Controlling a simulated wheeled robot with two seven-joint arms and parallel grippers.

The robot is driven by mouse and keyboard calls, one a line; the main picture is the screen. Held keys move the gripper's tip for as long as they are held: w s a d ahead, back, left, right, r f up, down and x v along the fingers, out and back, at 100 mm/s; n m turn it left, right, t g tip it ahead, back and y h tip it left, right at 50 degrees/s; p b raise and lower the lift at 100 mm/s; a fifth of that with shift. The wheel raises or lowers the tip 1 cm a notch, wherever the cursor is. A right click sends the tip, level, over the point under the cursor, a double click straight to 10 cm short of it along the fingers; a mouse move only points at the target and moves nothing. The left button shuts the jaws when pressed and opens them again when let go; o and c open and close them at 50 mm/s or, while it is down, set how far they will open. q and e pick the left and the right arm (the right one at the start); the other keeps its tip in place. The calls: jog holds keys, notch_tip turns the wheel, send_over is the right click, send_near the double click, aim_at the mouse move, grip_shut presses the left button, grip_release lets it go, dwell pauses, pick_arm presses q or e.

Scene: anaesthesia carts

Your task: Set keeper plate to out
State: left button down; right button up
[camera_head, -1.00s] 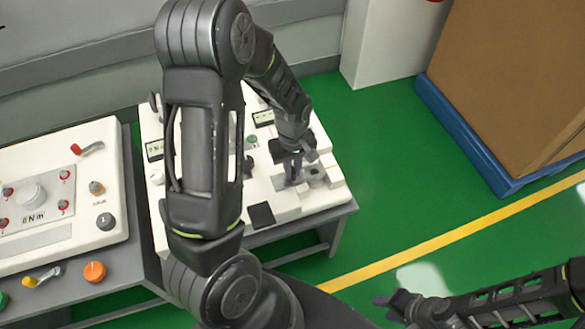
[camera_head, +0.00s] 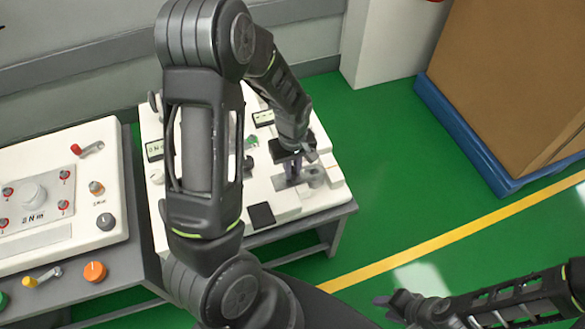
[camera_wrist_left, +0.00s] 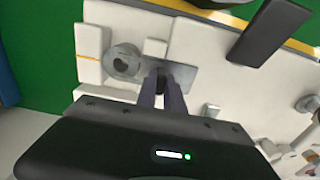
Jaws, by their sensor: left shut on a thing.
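My left gripper (camera_head: 293,167) reaches down over the right part of the white bench panel (camera_head: 261,180). In the left wrist view its two fingers (camera_wrist_left: 162,92) are close together, shut on a small dark piece at a flat grey metal plate (camera_wrist_left: 183,76). I take this grey plate to be the keeper plate; it also shows in the head view (camera_head: 281,184). A round grey fitting with a hole (camera_wrist_left: 124,62) sits beside the plate. The fingers hide most of the held piece. My right gripper (camera_head: 387,304) hangs over the green floor, away from the bench; its jaws are unclear.
A black square pad (camera_head: 261,215) lies near the panel's front edge. A second panel with knobs and levers (camera_head: 60,190) stands at the left. A big brown box on a blue pallet (camera_head: 468,150) stands at the right.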

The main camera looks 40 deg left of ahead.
pick_arm(q)
jog(key=s+a, duration=0.2)
jog(key=s, duration=0.1)
jog(key=shift+r, duration=0.1)
jog(key=shift+s+a, duration=0.25)
jog(key=shift+s, duration=0.05)
jog(key=c, duration=1.5)
grip_release()
jog(key=shift+s, duration=0.1)
jog(key=shift+o, duration=0.3)
